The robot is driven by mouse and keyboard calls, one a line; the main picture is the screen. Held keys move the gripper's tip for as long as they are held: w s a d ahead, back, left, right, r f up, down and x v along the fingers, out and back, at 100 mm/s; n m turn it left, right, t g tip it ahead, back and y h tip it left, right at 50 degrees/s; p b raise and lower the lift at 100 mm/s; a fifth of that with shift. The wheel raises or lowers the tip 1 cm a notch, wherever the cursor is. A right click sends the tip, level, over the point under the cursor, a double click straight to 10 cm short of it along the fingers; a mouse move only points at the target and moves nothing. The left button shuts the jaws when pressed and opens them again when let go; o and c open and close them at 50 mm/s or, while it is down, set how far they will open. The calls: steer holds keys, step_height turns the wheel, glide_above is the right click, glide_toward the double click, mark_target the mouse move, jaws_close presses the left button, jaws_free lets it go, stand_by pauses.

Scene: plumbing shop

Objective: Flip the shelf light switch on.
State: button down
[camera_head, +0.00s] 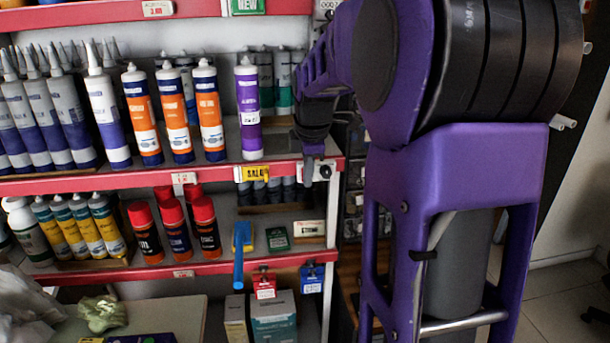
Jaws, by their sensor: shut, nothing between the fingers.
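A small white plate with a dark round part (325,171), which looks like the shelf light switch, sits on the right end of the red middle shelf edge. Whether it is on or off is too small to tell. My gripper (308,168) is shut and empty, with its dark fingertips pointing down. In the picture it overlaps the left side of the plate; I cannot tell whether it touches it. My purple arm reaches in from the upper right.
Orange and white cartridges (210,112) and a purple one (248,110) stand on the middle shelf (60,186). Red-capped cans (206,230) and a blue-handled brush (239,258) are on the lower shelf. Another white plate (327,8) is at the top shelf's right end. Bare floor (555,300) shows at right.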

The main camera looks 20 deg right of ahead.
steer(key=b, duration=0.1)
steer(key=t+b, duration=0.1)
steer(key=b, duration=0.1)
steer(key=shift+w+f+t, duration=0.15)
steer(key=shift+f+t, duration=0.15)
steer(key=shift+r, duration=0.15)
stand_by(0.4)
